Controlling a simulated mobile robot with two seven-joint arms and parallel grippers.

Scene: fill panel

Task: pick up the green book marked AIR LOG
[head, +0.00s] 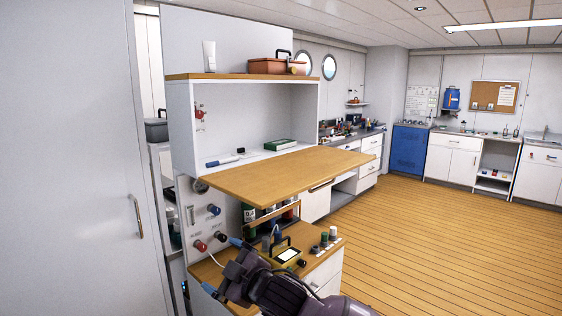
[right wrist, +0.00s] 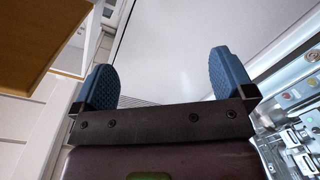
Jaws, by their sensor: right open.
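The green book (head: 281,144) lies flat inside the white cabinet, on its floor toward the right, behind the fold-down wooden flap. Its marking is too small to read. My right gripper (head: 221,265) is open and empty in front of the lower panel, well below the flap and the book. In the right wrist view its two blue fingers (right wrist: 163,78) stand wide apart with nothing between them, and the book does not show there. My left gripper is not in view.
The wooden flap (head: 290,172) juts out between my right gripper and the book. A blue marker (head: 222,161) lies left of the book. Below are panel knobs (head: 213,210), a yellow-framed device (head: 288,255) and small jars (head: 324,240). Open floor (head: 420,230) lies right.

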